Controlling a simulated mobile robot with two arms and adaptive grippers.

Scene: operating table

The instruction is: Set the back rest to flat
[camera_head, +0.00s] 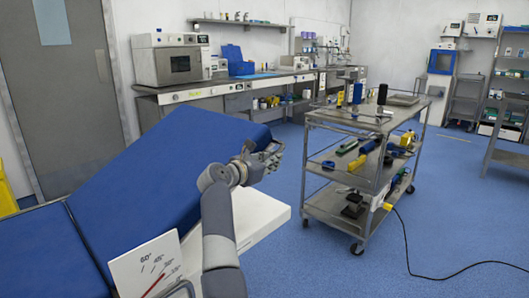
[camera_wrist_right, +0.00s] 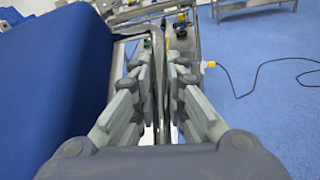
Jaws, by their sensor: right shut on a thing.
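The blue back rest (camera_head: 140,180) of the operating table slopes up from lower left to its raised far end. Its blue side also fills the left of the right wrist view (camera_wrist_right: 50,85). A white angle plate (camera_head: 135,268) stands at the near side, with marks including 60° and 45° and a red pointer below them. My right gripper (camera_head: 265,158) is at the upper right edge of the back rest. In the wrist view its fingers (camera_wrist_right: 161,60) are shut around a metal bar (camera_wrist_right: 160,85) beside the pad. My left gripper is out of view.
A white slab (camera_head: 265,215) lies below the raised back rest. A metal cart (camera_head: 340,210) with tools stands to the right, a cable on the floor beside it. A counter (camera_head: 180,95) with a microwave-like device is behind. Blue floor (camera_head: 300,260) is clear between table and cart.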

